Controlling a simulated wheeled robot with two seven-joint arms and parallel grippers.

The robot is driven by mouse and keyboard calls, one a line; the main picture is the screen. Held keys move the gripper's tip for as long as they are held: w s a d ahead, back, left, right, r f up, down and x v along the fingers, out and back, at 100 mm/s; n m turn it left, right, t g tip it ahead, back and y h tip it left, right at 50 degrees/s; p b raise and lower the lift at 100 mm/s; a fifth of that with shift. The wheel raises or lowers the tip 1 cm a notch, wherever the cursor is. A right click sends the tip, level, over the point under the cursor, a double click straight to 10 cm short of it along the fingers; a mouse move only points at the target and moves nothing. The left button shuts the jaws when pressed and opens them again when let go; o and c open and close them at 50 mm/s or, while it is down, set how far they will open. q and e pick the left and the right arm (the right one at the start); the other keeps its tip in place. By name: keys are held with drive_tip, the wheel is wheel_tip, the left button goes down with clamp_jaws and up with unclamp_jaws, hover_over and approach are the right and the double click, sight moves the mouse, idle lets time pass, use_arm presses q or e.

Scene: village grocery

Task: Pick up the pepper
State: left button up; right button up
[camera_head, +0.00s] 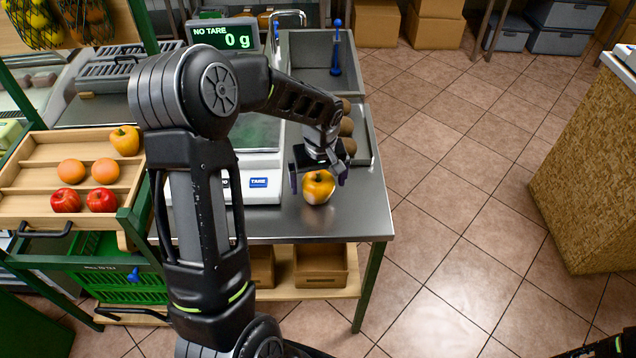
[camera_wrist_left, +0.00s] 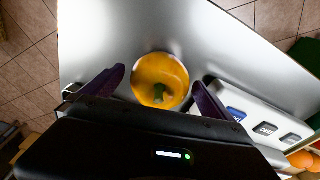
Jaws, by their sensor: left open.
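A yellow-orange pepper (camera_head: 318,187) with a dark green stem sits on the steel counter (camera_head: 270,222), near its front right. My left gripper (camera_head: 318,180) is above and around it, with one finger on each side. In the left wrist view the pepper (camera_wrist_left: 160,80) lies between and just beyond the two spread purple fingertips (camera_wrist_left: 158,85). Gaps show on both sides of it, so the fingers look apart from it. Another yellow pepper (camera_head: 125,140) lies in the top of the wooden rack at left.
A scale (camera_head: 262,190) reading 0 g stands just left of the pepper. Behind the gripper, several brown round items (camera_head: 347,127) lie in a tray. The wooden rack (camera_head: 40,205) holds oranges and red apples. The counter's right edge is close; tiled floor lies beyond.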

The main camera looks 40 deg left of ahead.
use_arm(q)
drive_tip(key=shift+f, duration=0.5)
drive_tip(key=shift+c, duration=0.6)
drive_tip(key=c, duration=1.4)
drive_tip(key=shift+r, duration=0.1)
wheel_tip(320, 180, up, 10)
drive_tip(key=shift+b, duration=0.9)
